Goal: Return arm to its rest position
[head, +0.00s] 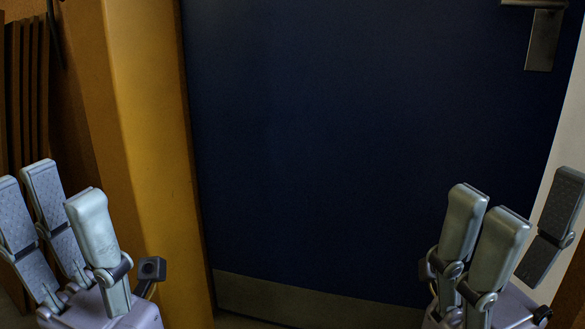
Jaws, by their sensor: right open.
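My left gripper (54,190) is at the lower left of the head view, with its grey fingers pointing up. Its fingers stand apart with nothing between them, so it looks open and empty. My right gripper (524,193) is at the lower right, also with its fingers up. Two of its fingers are on the left and one on the right, with an empty gap between, so it is open. Both grippers appear in front of the door side of the scene and hold nothing. Most of both arms is out of view.
A dark blue door (350,140) fills the middle, with a metal kick plate (310,300) at its bottom. A metal handle plate (543,40) is at the top right. A yellow-orange frame post (150,130) stands left of the door. The space between my grippers is free.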

